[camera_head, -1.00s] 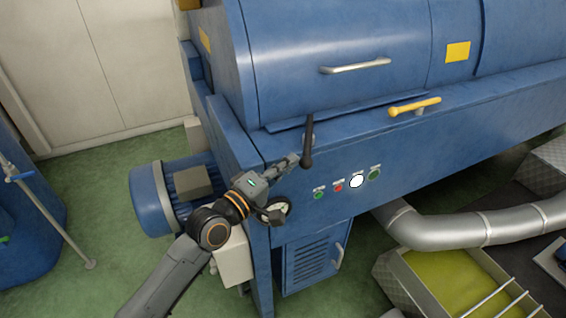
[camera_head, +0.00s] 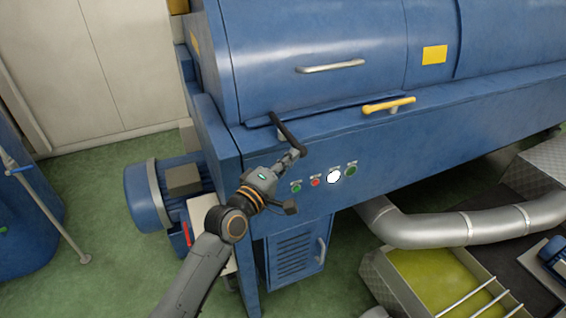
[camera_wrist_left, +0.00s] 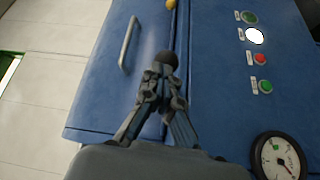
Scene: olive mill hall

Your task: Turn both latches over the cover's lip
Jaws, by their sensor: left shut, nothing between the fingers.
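The blue cover (camera_head: 310,45) is down on the machine, with its lip (camera_head: 330,108) along the lower front edge. The dark latch (camera_head: 287,132) slants at the left part of the lip, upper end to the left and lower end to the right. The yellow latch (camera_head: 389,105) lies nearly level along the lip further right. My left gripper (camera_head: 293,156) is shut and empty, its tips at the dark latch's lower end; contact is unclear. In the left wrist view the fingers (camera_wrist_left: 163,88) are closed just below a dark rounded end (camera_wrist_left: 165,61). My right gripper is not in view.
A silver handle (camera_head: 331,66) is on the cover. Buttons (camera_head: 333,177) sit on the front panel right of my gripper. A dial gauge (camera_wrist_left: 280,160) shows in the left wrist view. A blue motor (camera_head: 150,195) stands left, and a silver pipe (camera_head: 430,228) runs lower right.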

